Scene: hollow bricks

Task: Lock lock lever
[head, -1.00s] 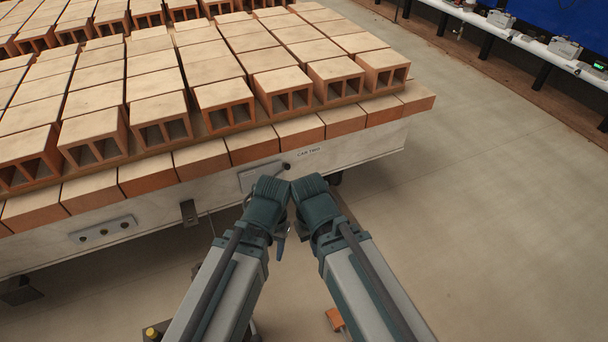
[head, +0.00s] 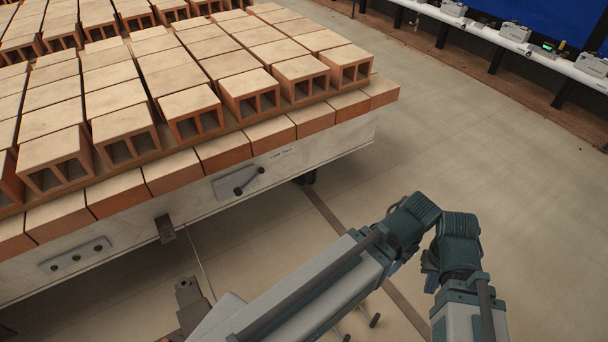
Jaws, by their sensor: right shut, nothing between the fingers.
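The lock lever (head: 250,181) is a dark bar with round knobs on a grey plate, on the side of the brick-loaded car (head: 315,160). It slants up to the right and is in plain view. My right gripper (head: 431,272) hangs at the folded end of my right arm, well to the right of the lever and apart from it. It is shut and empty. My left gripper (head: 394,264) is close beside it, mostly hidden under its own wrist, so its jaws cannot be made out. Neither gripper touches the car.
Rows of hollow bricks (head: 196,108) fill the car's top and reach its near edge. A metal bracket (head: 165,228) and a plate with holes (head: 75,255) are on its side, left of the lever. Open floor (head: 430,130) lies right of the car, up to a long bench (head: 490,38).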

